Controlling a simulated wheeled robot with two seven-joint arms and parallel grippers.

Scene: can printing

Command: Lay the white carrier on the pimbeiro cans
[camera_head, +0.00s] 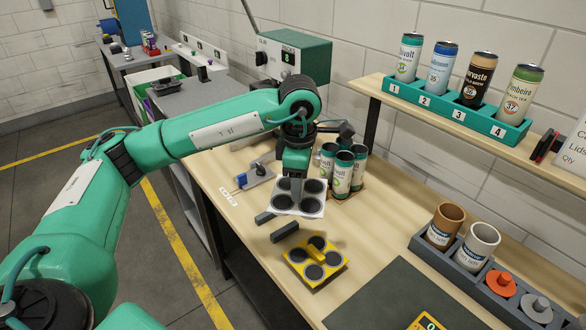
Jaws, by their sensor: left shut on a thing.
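My left gripper (295,184) points down and is shut on the white carrier (312,207), at its middle. The carrier is a white plate with several dark round holes, held near a group of cans. The part between my fingers is hidden. Several green-and-white cans (342,176) stand close together just right of and behind the carrier, and their labels seem to end in "olt". A can reading "imbeiro" (521,100), with a green top and a tan body, stands at place 4 of the shelf rack. My right gripper is not in view.
A yellow carrier (319,257) and dark grey blocks (285,231) lie on the bench in front. The green rack (455,112) stands on the shelf.

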